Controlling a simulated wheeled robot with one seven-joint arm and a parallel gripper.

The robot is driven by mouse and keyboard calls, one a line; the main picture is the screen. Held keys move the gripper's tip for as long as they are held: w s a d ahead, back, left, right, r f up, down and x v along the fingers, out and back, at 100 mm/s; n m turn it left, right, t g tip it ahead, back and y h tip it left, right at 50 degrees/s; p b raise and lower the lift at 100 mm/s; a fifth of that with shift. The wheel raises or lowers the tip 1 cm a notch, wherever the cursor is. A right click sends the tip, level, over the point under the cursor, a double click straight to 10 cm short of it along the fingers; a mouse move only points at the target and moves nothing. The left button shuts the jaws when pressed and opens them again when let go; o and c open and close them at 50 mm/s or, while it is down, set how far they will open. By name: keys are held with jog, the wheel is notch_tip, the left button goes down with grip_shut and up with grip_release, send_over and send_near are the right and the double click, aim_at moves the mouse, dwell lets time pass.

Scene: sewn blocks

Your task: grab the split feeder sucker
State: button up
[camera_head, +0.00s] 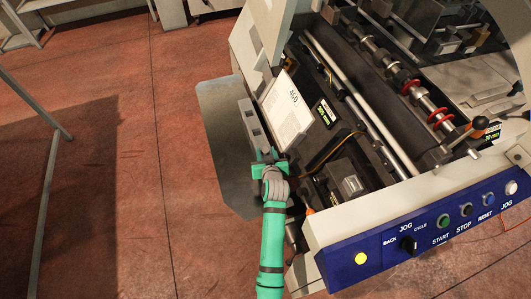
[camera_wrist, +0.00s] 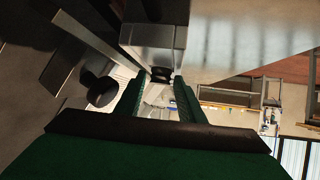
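In the wrist view, a small dark rounded piece (camera_wrist: 161,75), which looks like the split feeder sucker, sits at the lower end of a pale grey metal block (camera_wrist: 153,37). It appears between and just beyond the tips of my green fingers. My gripper (camera_wrist: 161,95) is open, with a visible gap between the fingers and nothing clearly held. In the head view, my gripper (camera_head: 267,155) is at the left side of the machine, by a grey metal bar (camera_head: 250,122). The sucker cannot be made out there; my gripper and wrist probably cover it.
A white sheet marked 460 (camera_head: 287,108) stands just above my gripper. A grey plate (camera_head: 222,130) lies left of it. The blue control panel (camera_head: 430,232) and rollers (camera_head: 408,85) are to the right. A dark round part (camera_wrist: 100,90) is left of my fingers.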

jog(key=shift+w, duration=0.1)
jog(key=c, duration=0.8)
